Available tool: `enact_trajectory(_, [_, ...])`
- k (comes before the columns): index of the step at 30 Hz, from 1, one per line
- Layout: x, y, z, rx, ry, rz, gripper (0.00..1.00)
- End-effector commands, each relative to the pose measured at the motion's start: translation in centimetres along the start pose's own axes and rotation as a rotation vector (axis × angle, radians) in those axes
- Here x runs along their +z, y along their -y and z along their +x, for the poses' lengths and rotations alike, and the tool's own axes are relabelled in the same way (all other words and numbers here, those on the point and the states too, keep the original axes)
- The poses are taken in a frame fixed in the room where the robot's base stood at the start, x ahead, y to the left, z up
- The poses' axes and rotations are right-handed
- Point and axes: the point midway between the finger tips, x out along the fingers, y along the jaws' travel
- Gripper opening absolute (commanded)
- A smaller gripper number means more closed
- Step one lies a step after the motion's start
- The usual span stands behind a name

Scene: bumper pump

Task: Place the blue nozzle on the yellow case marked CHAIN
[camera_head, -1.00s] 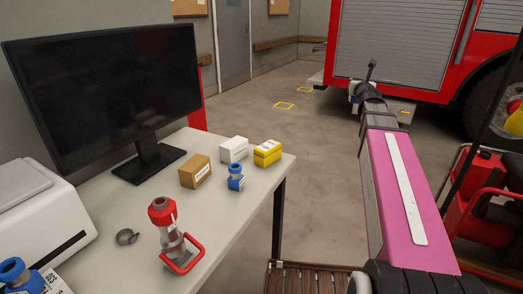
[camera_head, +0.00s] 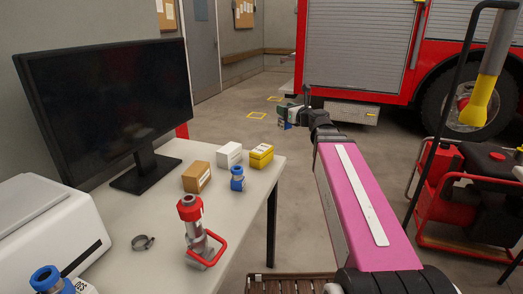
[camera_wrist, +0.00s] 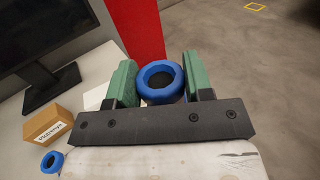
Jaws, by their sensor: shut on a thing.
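My gripper (camera_head: 287,114) is out past the table's right end, in the air. In the wrist view its green-padded jaws (camera_wrist: 160,88) are shut on a blue nozzle (camera_wrist: 147,70), whose round open end faces the camera. The yellow case (camera_head: 261,158) sits at the table's far right corner, to the left of my gripper in the head view; its marking is too small to read. I cannot make out the case in the wrist view. A second blue nozzle (camera_head: 237,183) stands upright on the table in front of the case; it also shows in the wrist view (camera_wrist: 46,163).
A white box (camera_head: 229,153) and a brown box (camera_head: 196,177) stand beside the case. A red-and-grey nozzle with a handle (camera_head: 197,225), a clamp ring (camera_head: 143,242), another blue fitting (camera_head: 48,280), a monitor (camera_head: 110,95) and a printer-like machine (camera_head: 45,232) occupy the table (camera_head: 165,265).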

Motion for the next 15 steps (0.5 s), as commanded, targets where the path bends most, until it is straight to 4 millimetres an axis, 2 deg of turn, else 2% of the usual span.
enact_trajectory(1, [0.1,-2.2,-0.5,0.068,0.001,0.0,0.16])
enact_trajectory(3, [0.3,-5.1,-1.0,0.172,0.002,0.0,0.16])
enact_trajectory(6, [0.9,-9.2,-2.0,0.322,0.002,-0.001,0.16])
enact_trajectory(9, [1.6,-12.6,-3.2,0.448,0.002,0.0,0.16])
enact_trajectory(12, [2.1,-14.6,-4.1,0.532,0.001,0.0,0.16])
enact_trajectory(15, [2.3,-15.5,-4.4,0.574,0.0,0.001,0.16])
